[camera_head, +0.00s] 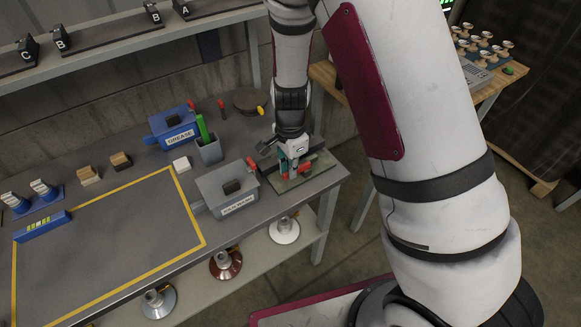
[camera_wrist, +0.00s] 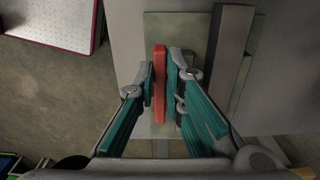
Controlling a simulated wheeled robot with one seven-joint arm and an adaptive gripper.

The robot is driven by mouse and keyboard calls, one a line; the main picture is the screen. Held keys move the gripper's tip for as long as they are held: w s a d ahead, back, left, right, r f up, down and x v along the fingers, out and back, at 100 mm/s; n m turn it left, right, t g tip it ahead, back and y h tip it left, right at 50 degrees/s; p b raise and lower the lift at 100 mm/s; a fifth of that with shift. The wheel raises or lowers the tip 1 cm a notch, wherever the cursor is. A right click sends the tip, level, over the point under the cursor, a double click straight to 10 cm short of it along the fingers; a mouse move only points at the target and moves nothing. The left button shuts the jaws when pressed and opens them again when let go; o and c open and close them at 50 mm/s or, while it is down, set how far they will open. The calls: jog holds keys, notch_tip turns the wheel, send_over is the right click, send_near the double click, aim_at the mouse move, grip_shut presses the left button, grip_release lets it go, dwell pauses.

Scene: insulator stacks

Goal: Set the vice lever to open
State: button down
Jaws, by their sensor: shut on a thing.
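The vice (camera_head: 287,184) sits on a green base plate at the right end of the workbench. Its red lever (camera_wrist: 159,82) shows in the wrist view as an upright bar between my fingers. My gripper (camera_head: 287,165) is over the vice, and its teal-padded fingers are shut on the red lever, one on each side. It also shows in the wrist view (camera_wrist: 160,88). The pale green base plate (camera_wrist: 172,27) shows behind the lever, with a dark grey bar (camera_wrist: 228,60) to its right. My gripper hides much of the vice in the head view.
A grey labelled box (camera_head: 226,190) stands close to the left of the vice. A blue grease box (camera_head: 171,128) and a cup with a green item (camera_head: 209,149) are farther back. The yellow-outlined area (camera_head: 110,240) has free room. Insulators (camera_head: 284,230) stand on the lower shelf.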

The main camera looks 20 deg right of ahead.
jog(key=c, duration=1.7)
grip_release()
notch_tip(320, 180, up, 12)
jog(key=s+d+r+n+t+y, duration=0.25)
jog(key=s+r+n, duration=0.6)
jog(key=r, duration=0.65)
jog(key=s+d+r+n, duration=0.1)
jog(key=s+n, duration=0.1)
jog(key=s, duration=0.2)
jog(key=s+d+r+n+t+h, duration=0.1)
jog(key=s+r+n, duration=0.1)
jog(key=s, duration=0.2)
jog(key=s+d+r+n+t+h, duration=0.1)
jog(key=s+d+r+n, duration=0.1)
jog(key=s, duration=0.3)
jog(key=shift+t+h, duration=0.25)
